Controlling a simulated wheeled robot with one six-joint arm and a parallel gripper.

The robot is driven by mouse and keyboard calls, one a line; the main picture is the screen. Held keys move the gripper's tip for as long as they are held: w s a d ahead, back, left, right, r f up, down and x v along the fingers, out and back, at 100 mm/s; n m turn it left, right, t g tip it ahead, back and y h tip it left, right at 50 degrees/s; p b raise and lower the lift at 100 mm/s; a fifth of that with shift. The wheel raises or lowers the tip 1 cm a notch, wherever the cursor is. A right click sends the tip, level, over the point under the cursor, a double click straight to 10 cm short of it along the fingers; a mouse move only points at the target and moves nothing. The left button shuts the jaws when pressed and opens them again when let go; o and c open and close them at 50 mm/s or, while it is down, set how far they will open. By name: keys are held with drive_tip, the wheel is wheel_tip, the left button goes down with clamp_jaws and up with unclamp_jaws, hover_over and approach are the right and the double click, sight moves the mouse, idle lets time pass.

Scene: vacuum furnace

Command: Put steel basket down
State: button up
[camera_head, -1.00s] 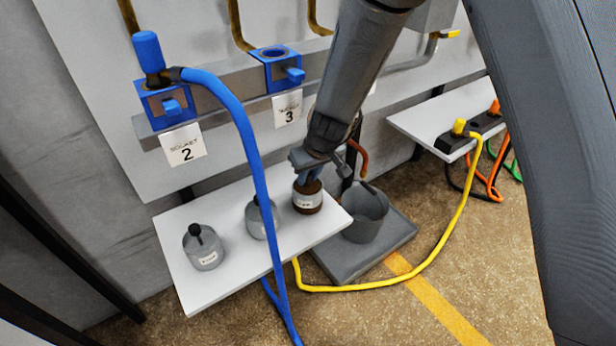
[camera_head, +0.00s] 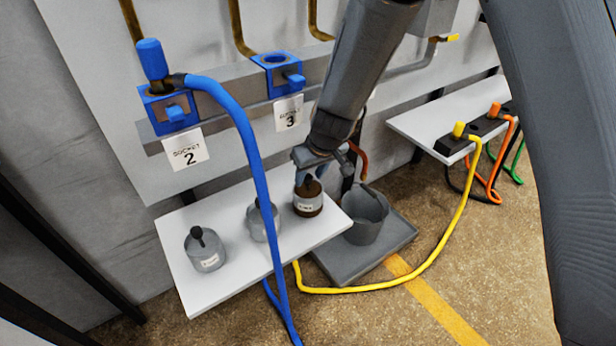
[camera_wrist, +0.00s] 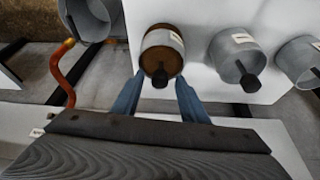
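A brown canister with a pale label and dark knob (camera_head: 307,203) stands upright on the white shelf (camera_head: 240,279), at its right end. Two grey metal canisters stand to its left: one in the middle (camera_head: 269,228), partly behind a blue hose, and one at the left (camera_head: 207,256). The labels are too small to read, so I cannot tell which is the steel basket. My gripper (camera_head: 309,174) is just above the brown canister. In the wrist view, its blue fingers (camera_wrist: 159,77) are apart on either side of the brown canister's knob, with gaps showing.
A grey open bucket (camera_head: 366,222) stands on a dark slab (camera_head: 395,245) right of the shelf. A blue hose (camera_head: 258,165) hangs in front of the shelf. A yellow cable (camera_head: 458,225) loops over the floor. Socket blocks (camera_head: 279,72) are on the wall behind.

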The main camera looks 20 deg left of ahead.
drive_tip(key=s+d+r+m+g+h+p, duration=0.1)
drive_tip(key=s+d+r+m, duration=0.1)
drive_tip(key=s+d+r, duration=0.5)
drive_tip(key=s+d+r+m+g+p, duration=0.15)
drive_tip(key=s+d+r, duration=0.25)
drive_tip(key=d+r, duration=0.6)
drive_tip(key=s+d+r+m, duration=0.1)
drive_tip(key=s+d+r, duration=0.1)
drive_tip(key=s+d, duration=0.3)
drive_tip(key=s+d+r+m+h, duration=0.1)
drive_tip(key=s+d+r+m, duration=0.1)
drive_tip(key=s+d, duration=0.4)
drive_tip(key=shift+s+d+r+g+h, duration=0.4)
drive_tip(key=shift+s+r, duration=0.35)
drive_tip(key=shift+s, duration=0.4)
drive_tip(key=shift+a, duration=0.15)
